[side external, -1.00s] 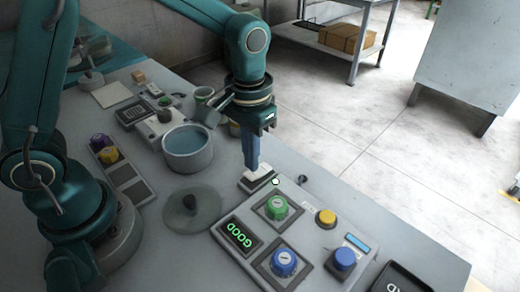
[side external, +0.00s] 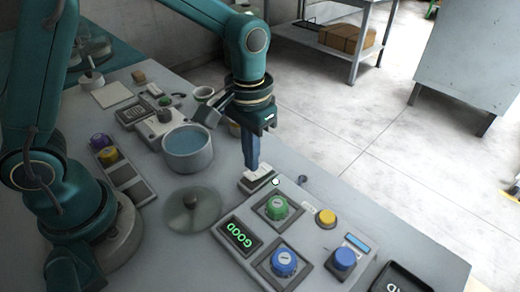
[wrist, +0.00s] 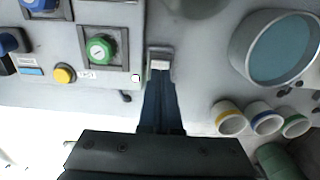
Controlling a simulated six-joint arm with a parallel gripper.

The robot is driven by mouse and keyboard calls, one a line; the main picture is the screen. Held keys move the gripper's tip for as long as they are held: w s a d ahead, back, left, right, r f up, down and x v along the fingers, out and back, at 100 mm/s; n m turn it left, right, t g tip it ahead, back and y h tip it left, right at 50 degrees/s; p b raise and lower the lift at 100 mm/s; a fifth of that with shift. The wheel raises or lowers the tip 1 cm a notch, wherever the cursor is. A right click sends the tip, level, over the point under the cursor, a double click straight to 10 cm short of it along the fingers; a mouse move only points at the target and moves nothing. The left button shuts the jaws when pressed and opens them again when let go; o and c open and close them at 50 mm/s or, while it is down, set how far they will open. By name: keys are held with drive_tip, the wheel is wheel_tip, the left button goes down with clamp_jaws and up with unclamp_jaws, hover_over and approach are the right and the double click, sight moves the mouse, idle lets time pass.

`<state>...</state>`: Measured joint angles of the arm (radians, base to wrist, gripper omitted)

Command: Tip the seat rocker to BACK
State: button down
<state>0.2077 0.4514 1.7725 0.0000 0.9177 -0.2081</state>
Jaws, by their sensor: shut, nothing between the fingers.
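The small rocker (side external: 259,173), with a white top on a grey base, sits at the far left end of the control panel (side external: 300,205). It also shows in the wrist view (wrist: 160,64), just beyond my fingertips. In the wrist view the shut fingers (wrist: 160,84) reach up to the rocker's edge. They look touching or almost touching. The fingers partly cover the rocker, and I cannot read its markings or clearly tell its tilt.
A round disc (side external: 205,214) and a bowl of blue liquid (side external: 187,148) stand to the left.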

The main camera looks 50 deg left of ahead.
sight(252, 175)
drive_tip(key=shift+f, duration=1.05)
idle(0.7)
drive_tip(key=shift+r, duration=3.5)
